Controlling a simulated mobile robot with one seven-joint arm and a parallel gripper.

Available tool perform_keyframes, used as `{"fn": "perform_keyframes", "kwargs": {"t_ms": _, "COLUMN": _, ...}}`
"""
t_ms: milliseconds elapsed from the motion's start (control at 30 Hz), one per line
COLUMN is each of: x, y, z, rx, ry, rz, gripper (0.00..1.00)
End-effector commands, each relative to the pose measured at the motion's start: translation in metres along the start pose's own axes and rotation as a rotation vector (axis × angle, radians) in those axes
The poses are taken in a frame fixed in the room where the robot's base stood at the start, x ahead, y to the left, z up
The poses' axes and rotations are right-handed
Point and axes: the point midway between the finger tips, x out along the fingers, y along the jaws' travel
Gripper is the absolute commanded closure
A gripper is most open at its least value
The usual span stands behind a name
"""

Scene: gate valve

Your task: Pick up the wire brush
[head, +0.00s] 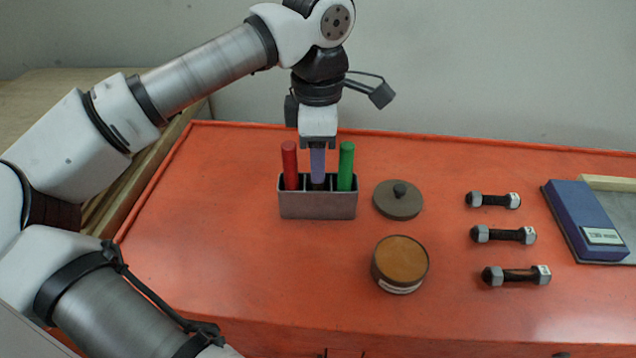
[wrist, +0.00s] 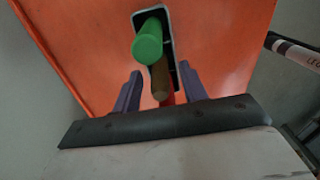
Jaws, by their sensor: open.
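A grey holder (head: 318,205) stands on the orange bench with a red handle (head: 290,166), a green handle (head: 346,167) and a middle slot between them. My gripper (head: 317,177) points straight down over the middle slot and hides most of what stands there. In the wrist view a brown, wood-coloured handle (wrist: 160,82) stands between my two open purple fingers, with visible gaps on both sides. The green handle (wrist: 148,45) is beyond it and the red handle (wrist: 166,92) is partly hidden. No bristles show, so I cannot tell by sight which handle is the wire brush's.
Right of the holder lie a round grey lid (head: 398,200) with a knob and an open tin (head: 400,264) of brown paste. Several bolts with nuts (head: 503,235) lie further right, beside a blue box (head: 583,220). The bench front left is clear.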

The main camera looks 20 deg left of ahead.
Motion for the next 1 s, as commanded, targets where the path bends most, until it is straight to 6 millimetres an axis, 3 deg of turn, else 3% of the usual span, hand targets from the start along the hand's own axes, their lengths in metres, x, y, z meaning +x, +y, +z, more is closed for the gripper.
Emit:
{"fn": "perform_keyframes", "kwargs": {"t_ms": 67, "x": -0.001, "y": 0.000, "z": 0.000, "rx": 0.000, "ry": 0.000, "rz": 0.000, "gripper": 0.57}}
{"fn": "perform_keyframes", "kwargs": {"t_ms": 400, "x": -0.001, "y": 0.000, "z": 0.000, "rx": 0.000, "ry": 0.001, "rz": 0.000, "gripper": 1.00}}
{"fn": "perform_keyframes", "kwargs": {"t_ms": 733, "x": -0.005, "y": 0.000, "z": 0.000, "rx": 0.000, "ry": 0.002, "rz": 0.001, "gripper": 1.00}}
{"fn": "perform_keyframes", "kwargs": {"t_ms": 1000, "x": -0.053, "y": 0.001, "z": 0.001, "rx": 0.000, "ry": 0.001, "rz": 0.004, "gripper": 1.00}}
